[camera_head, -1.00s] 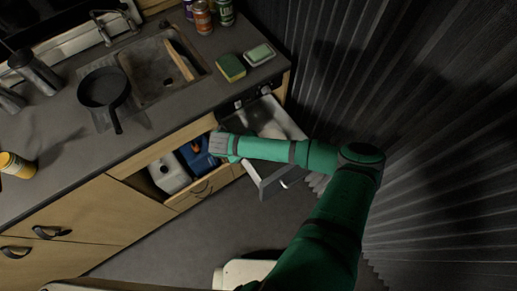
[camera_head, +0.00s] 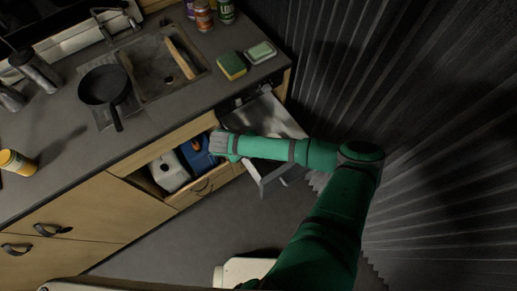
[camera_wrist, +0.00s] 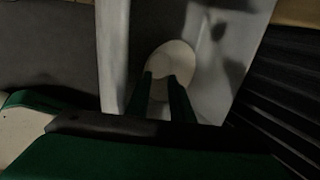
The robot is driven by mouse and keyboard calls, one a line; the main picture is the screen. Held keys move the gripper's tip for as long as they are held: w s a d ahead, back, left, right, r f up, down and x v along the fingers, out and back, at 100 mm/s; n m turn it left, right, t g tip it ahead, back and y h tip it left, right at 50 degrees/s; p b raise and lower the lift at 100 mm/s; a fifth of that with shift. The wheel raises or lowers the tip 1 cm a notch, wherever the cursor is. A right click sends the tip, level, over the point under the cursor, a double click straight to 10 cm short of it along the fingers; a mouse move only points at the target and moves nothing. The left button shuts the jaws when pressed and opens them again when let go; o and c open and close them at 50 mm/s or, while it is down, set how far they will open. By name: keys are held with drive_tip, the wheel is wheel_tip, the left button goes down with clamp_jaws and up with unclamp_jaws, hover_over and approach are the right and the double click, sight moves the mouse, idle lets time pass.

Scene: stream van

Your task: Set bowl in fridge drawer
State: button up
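The pale round bowl (camera_wrist: 172,58) shows in the wrist view, within the outline of the open grey fridge drawer (camera_wrist: 115,60). My gripper (camera_wrist: 160,76) has two dark green fingers in front of the bowl. They stand apart, with part of the bowl visible between them. I see no clear grip on its rim; contact is hard to judge in the dim light. In the head view the pulled-out drawer (camera_head: 272,112) is under the counter at the right end, partly hidden by my forearm. The bowl is not clearly visible there.
An open wooden drawer (camera_head: 209,186) with a white jug (camera_head: 168,172) and a blue container (camera_head: 200,158) is left of the fridge drawer. A pan (camera_head: 103,85), sink and sponge (camera_head: 231,66) are on the counter. A dark ribbed wall is close on the right.

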drive_tip(key=v, duration=1.2)
drive_tip(key=shift+d+r, duration=0.1)
drive_tip(key=shift+r, duration=0.2)
drive_tip(key=shift+w, duration=0.1)
